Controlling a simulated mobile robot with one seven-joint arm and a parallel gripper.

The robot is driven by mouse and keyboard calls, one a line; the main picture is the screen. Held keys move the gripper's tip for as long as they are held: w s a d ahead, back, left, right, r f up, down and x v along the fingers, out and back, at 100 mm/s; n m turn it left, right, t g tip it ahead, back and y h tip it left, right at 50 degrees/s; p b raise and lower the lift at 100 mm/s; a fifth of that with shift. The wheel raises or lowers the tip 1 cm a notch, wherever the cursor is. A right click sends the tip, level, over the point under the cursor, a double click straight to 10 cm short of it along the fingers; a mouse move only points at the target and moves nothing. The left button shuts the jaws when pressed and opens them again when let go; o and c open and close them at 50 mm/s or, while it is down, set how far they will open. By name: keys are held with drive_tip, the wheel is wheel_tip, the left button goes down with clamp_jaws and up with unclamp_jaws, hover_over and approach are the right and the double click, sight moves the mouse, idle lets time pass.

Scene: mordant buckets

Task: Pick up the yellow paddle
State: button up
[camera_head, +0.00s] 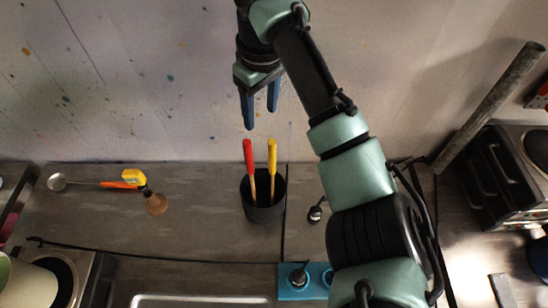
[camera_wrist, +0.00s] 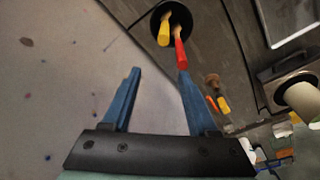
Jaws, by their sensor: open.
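The yellow paddle (camera_head: 272,158) stands handle-up beside a red-handled paddle (camera_head: 249,158) in a dark round pot (camera_head: 264,212) on the counter. The yellow handle also shows at the top of the wrist view (camera_wrist: 163,32), left of the red handle (camera_wrist: 180,54). Their lower ends are hidden inside the pot. My gripper (camera_head: 261,118) is open and empty, with its blue fingers pointing down in front of the wall. In the head view it appears just above the two handles, apart from them. In the wrist view the fingertips (camera_wrist: 158,72) are below the yellow handle.
A ladle with an orange handle (camera_head: 122,184) and a yellow-handled brush (camera_head: 146,190) lie left on the counter. A small dark knob-like item (camera_head: 315,213) stands right of the pot. A blue block (camera_head: 296,290) and a sink edge (camera_head: 200,300) are in front.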

sight(270, 143)
drive_tip(key=shift+s+d+f+g+h, duration=0.15)
drive_tip(key=shift+s+d+f+g, duration=0.15)
drive_tip(key=shift+s+d, duration=0.2)
drive_tip(key=shift+s+d+f+g+h, duration=0.15)
drive_tip(key=shift+s+d+g, duration=0.15)
drive_tip(key=shift+s+d, duration=0.15)
wheel_tip(270, 143, down, 6)
drive_tip(key=b, duration=0.2)
drive_tip(key=shift+a+f+b, duration=0.15)
drive_tip(key=shift+b, duration=0.25)
drive_tip(key=shift+w+f+p, duration=0.1)
drive_tip(key=shift+f+p, duration=1.05)
drive_tip(key=shift+f, duration=1.75)
clamp_jaws()
